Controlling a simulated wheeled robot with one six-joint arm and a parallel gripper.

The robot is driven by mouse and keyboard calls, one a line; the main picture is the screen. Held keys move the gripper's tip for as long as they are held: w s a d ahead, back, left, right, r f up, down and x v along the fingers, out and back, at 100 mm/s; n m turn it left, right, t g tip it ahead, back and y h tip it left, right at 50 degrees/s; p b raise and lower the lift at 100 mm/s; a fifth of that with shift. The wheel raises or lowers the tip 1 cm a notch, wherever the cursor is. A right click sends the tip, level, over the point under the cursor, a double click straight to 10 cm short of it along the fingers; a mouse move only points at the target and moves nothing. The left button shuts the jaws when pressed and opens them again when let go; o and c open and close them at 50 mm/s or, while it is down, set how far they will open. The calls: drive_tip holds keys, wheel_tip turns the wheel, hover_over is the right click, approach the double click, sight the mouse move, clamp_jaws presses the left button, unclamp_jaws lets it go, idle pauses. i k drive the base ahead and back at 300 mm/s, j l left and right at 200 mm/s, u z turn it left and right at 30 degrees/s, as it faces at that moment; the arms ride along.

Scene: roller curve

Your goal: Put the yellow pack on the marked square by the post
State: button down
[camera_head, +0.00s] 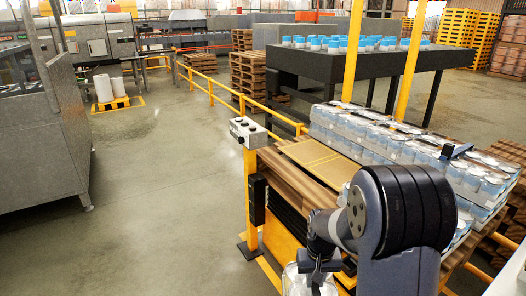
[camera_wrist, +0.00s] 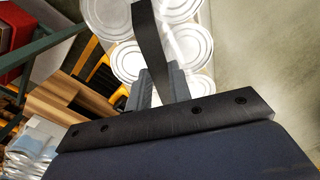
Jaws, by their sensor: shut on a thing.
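My gripper (camera_head: 316,278) is low at the bottom edge of the head view and is shut on a shrink-wrapped pack of cans (camera_head: 297,284), mostly cut off there. In the wrist view, the fingers of my gripper (camera_wrist: 163,85) sit among the pale, silver-lidded cans of this pack (camera_wrist: 190,46). I cannot make out a yellow colour on it. A yellow post (camera_head: 251,195) with a grey button box on top stands just left of my gripper. Yellow floor lines (camera_head: 268,274) run by its base; I cannot see a whole square there.
A grey machine (camera_head: 45,140) stands at left. The floor (camera_head: 160,220) between machine and post is clear. A yellow railing (camera_head: 225,102) runs behind.

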sight(305, 152)
drive_tip(key=i+j+u, duration=0.25)
drive_tip(key=u, duration=0.25)
drive_tip(key=i+j+u, duration=0.1)
drive_tip(key=i+u, duration=0.4)
drive_tip(key=i+j+z, duration=0.1)
drive_tip(key=i+z, duration=0.2)
drive_tip(key=i+j+z, duration=0.3)
drive_tip(key=i, duration=0.15)
drive_tip(key=i+j+z, duration=0.15)
drive_tip(key=z, duration=0.2)
drive_tip(key=i+j+z, duration=0.2)
drive_tip(key=z, duration=0.2)
drive_tip(key=i+j+z, duration=0.35)
drive_tip(key=k+l, duration=0.1)
